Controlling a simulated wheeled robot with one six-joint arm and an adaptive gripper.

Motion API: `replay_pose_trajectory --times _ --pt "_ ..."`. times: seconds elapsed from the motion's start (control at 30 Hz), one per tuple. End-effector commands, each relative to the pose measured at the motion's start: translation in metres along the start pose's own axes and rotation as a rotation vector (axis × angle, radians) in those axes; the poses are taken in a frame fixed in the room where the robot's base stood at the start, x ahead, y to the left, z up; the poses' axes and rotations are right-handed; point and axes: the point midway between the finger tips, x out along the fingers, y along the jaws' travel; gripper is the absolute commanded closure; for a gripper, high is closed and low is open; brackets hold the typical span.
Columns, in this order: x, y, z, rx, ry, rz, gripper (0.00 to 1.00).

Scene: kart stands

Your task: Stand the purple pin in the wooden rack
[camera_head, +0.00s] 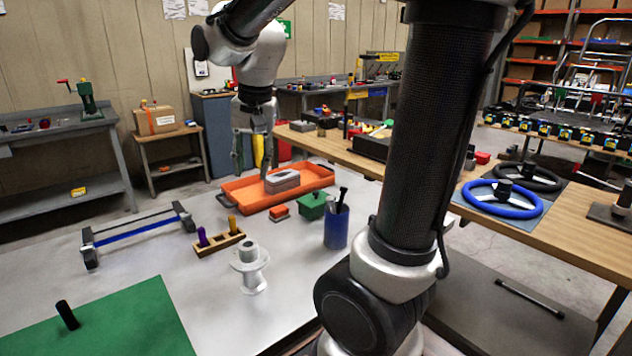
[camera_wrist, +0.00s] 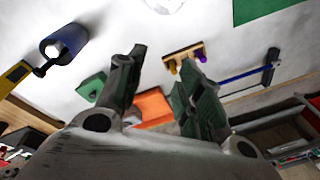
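The purple pin (camera_head: 202,237) stands upright at the left end of the small wooden rack (camera_head: 222,245) on the grey table. A yellow-orange pin (camera_head: 232,222) stands at the rack's other end. In the wrist view the purple pin (camera_wrist: 201,56) and the rack (camera_wrist: 182,51) show beyond the fingers. My gripper (camera_head: 251,155) is raised over the far side of the table, behind and above the rack and apart from it. Its two fingers are spread in the wrist view (camera_wrist: 158,92), with nothing held between them.
An orange tray (camera_head: 318,183) holding a grey box (camera_head: 282,180) lies behind the rack. A white spool (camera_head: 250,262), a green box (camera_head: 311,206) and a blue cup (camera_head: 337,229) stand nearby. A blue-barred frame (camera_head: 137,234) and a green mat (camera_head: 125,325) lie left.

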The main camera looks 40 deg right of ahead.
Motion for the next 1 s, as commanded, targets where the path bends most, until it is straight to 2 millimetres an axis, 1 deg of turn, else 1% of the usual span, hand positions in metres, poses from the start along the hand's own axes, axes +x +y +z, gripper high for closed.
replay_pose_trajectory --times 0.03,0.1,0.2,0.3,0.33,0.4,0.5,1.0 --pt "-0.014 0.025 0.012 -0.085 0.028 -0.021 0.64" --pt "-0.025 0.056 0.03 -0.229 0.064 -0.037 0.64" --pt "-0.032 0.093 0.054 -0.409 0.113 -0.048 0.64" --pt "-0.032 0.118 0.073 -0.547 0.153 -0.048 0.64" --pt "-0.032 0.124 0.077 -0.58 0.162 -0.047 0.64" --pt "-0.03 0.133 0.085 -0.637 0.178 -0.044 0.64" --pt "-0.029 0.139 0.09 -0.679 0.188 -0.041 0.64" --pt "-0.029 0.14 0.09 -0.687 0.189 -0.04 0.64"
